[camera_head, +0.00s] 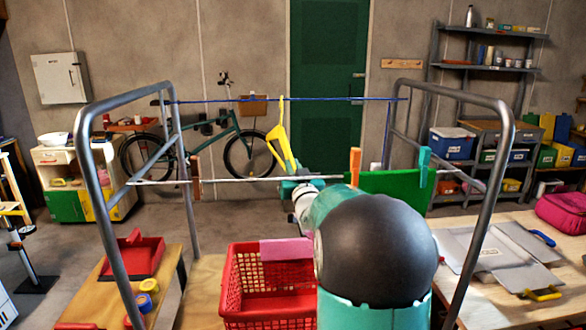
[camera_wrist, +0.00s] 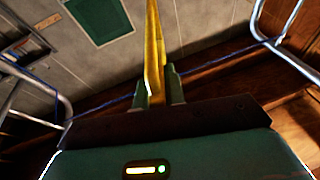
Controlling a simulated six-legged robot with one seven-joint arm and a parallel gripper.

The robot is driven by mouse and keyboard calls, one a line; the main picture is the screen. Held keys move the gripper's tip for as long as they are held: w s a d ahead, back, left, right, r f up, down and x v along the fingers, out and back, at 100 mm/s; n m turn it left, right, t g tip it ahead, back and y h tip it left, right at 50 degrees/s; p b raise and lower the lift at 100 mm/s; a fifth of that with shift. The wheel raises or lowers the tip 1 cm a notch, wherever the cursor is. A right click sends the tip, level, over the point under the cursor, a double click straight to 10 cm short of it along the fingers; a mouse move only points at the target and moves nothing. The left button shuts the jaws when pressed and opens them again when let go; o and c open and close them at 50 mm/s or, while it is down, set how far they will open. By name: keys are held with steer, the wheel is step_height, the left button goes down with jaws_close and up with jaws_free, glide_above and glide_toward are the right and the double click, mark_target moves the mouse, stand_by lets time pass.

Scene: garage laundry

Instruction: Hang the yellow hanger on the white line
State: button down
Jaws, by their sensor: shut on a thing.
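The yellow hanger (camera_head: 283,143) is held up in the head view, its hook at the top and its body slanting down to my gripper (camera_head: 297,169). My gripper is shut on it; in the wrist view the hanger (camera_wrist: 153,55) rises between the two green fingers (camera_wrist: 159,88). The white line (camera_head: 235,180) runs low across the drying frame, passing behind my wrist. The hanger's hook overlaps the higher blue line (camera_head: 340,99) in the head view; I cannot tell whether they touch. The hanger's lower end is partly hidden by my gripper.
A green cloth (camera_head: 390,184) hangs on the right of the white line, with an orange peg (camera_head: 355,164) and a teal peg (camera_head: 424,163). A brown peg (camera_head: 196,176) is on the left. Grey frame posts (camera_head: 102,205) stand at both sides. A red basket (camera_head: 245,285) stands below.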

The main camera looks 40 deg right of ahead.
steer(key=shift+r, duration=2.2)
steer(key=shift+d, duration=0.1)
